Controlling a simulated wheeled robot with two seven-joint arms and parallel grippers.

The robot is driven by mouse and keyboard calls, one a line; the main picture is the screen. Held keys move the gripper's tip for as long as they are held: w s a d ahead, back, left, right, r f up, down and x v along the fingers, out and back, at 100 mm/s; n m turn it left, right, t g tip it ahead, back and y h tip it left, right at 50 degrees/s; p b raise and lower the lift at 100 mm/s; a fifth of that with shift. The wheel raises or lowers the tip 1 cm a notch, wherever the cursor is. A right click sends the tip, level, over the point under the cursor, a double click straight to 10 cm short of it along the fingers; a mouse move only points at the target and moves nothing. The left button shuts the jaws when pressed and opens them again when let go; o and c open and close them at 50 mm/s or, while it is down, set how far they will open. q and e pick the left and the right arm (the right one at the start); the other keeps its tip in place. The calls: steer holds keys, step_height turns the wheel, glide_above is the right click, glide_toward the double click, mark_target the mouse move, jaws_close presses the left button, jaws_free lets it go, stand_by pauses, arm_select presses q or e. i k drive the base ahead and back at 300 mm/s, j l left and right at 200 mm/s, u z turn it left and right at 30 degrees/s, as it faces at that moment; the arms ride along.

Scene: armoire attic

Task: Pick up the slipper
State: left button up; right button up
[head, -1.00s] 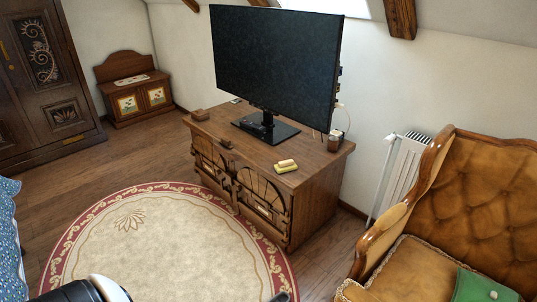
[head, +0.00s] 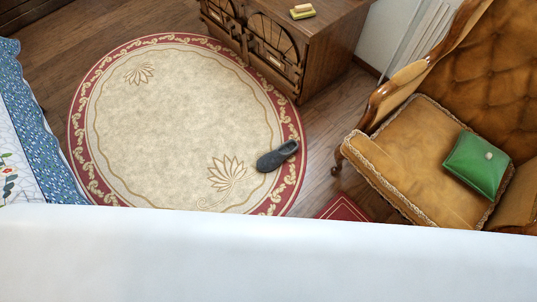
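A dark grey slipper (head: 277,156) lies on the round cream and red rug (head: 170,110), near the rug's right edge. Its toe end points to the lower left. Nothing touches it from above. Neither of my grippers shows in the head view now. A large white surface, which I cannot identify for certain, fills the bottom of the view and hides what lies below it.
A carved wooden cabinet (head: 315,45) stands beyond the rug with a small yellow item (head: 302,11) on top. A tufted brown armchair (head: 420,160) with a green cushion (head: 477,164) is at the right. A patterned bedspread (head: 35,130) is at the left. A red mat (head: 343,208) lies near the chair.

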mark_target(278, 154)
steer(key=z, duration=0.45)
steer(key=i+j+z, duration=0.15)
steer(key=z, duration=0.3)
steer(key=j+z, duration=0.5)
steer(key=i+j+z, duration=0.1)
steer(key=j+z, duration=0.15)
steer(key=z, duration=0.2)
steer(key=j+z, duration=0.3)
steer(key=z, duration=0.15)
